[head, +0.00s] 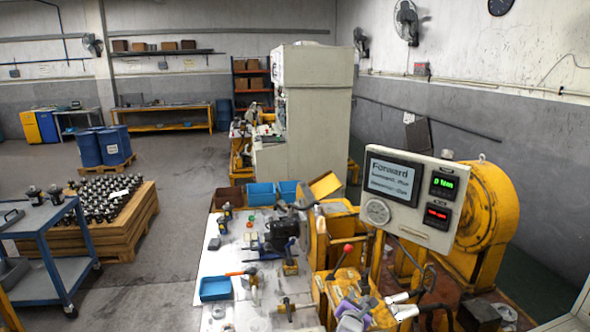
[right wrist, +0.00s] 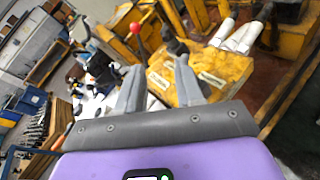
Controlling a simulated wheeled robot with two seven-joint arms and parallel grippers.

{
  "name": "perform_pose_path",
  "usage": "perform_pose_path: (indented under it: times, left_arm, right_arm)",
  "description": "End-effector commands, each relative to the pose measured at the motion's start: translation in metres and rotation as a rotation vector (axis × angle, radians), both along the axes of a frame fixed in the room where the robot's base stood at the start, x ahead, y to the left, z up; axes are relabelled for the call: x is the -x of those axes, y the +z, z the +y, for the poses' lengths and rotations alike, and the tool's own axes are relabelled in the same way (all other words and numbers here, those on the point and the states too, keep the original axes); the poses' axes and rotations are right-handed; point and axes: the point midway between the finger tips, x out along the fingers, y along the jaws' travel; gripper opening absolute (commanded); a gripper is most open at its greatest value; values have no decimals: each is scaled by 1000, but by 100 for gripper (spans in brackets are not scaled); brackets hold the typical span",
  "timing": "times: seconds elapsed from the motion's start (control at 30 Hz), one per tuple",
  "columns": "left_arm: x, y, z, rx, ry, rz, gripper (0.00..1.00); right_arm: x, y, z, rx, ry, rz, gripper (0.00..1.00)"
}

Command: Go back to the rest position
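My right gripper (right wrist: 158,66) shows in the right wrist view with its two grey fingers spread apart and nothing between them. In the head view it is the small purple and grey shape (head: 355,310) at the bottom, right of centre, in front of the yellow test machine (head: 345,228). The same yellow machine part (right wrist: 222,68) lies beyond the fingers in the right wrist view; I cannot tell how far off. A dark motor (head: 283,232) stands on the white worktable (head: 215,262). My left gripper is not in view.
A control panel (head: 412,198) reading "Forward" stands at the right. Blue bins (head: 262,193) and a blue tray (head: 215,288) are on the worktable, with tools about. Grey floor (head: 175,235) between is clear.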

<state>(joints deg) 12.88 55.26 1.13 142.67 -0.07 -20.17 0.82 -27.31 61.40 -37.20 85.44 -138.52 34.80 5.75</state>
Motion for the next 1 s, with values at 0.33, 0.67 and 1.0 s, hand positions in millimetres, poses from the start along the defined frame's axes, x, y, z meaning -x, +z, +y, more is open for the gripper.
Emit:
perform_pose_path:
  times: [0.33, 0.67, 1.0]
  left_arm:
    - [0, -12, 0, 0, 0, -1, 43]
    - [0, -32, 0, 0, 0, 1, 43]
    - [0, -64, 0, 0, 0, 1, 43]
  right_arm:
    - [50, -94, -35, -235, -197, 183, 37]
    - [169, -233, -44, -676, -571, 466, 37]
    - [343, -340, 37, -1392, -1249, 684, 37]
